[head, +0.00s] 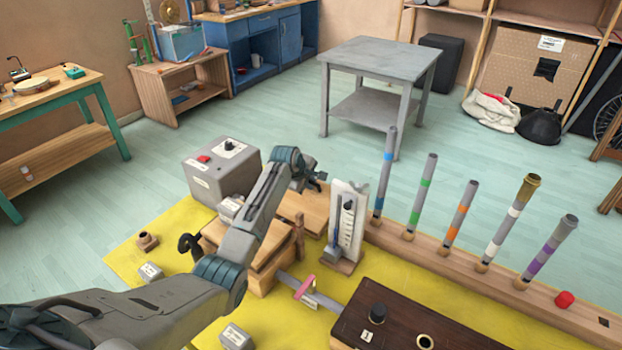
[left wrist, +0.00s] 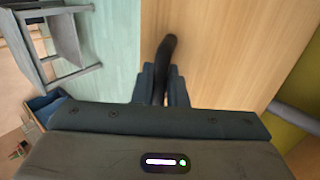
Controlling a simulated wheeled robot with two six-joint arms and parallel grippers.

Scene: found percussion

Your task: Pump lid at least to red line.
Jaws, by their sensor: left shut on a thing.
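The pump has a pale wooden lid (head: 312,203), behind my left arm in the head view, with a wooden box (head: 262,277) below it. My left gripper (head: 316,179) is at the far side of the lid. In the left wrist view my left gripper (left wrist: 162,90) is shut on a dark curved handle (left wrist: 168,48) in front of a pale wooden board (left wrist: 230,45). My arm hides much of the pump. I cannot make out a red line. My right gripper is not in view.
A white upright gauge board (head: 338,230) stands right of the pump. Several coloured-band pipes rise from a wooden rail (head: 400,238). A grey box (head: 215,180) with a red button stands behind my arm. A dark wooden box (head: 410,325) is in front on the yellow mat (head: 140,222).

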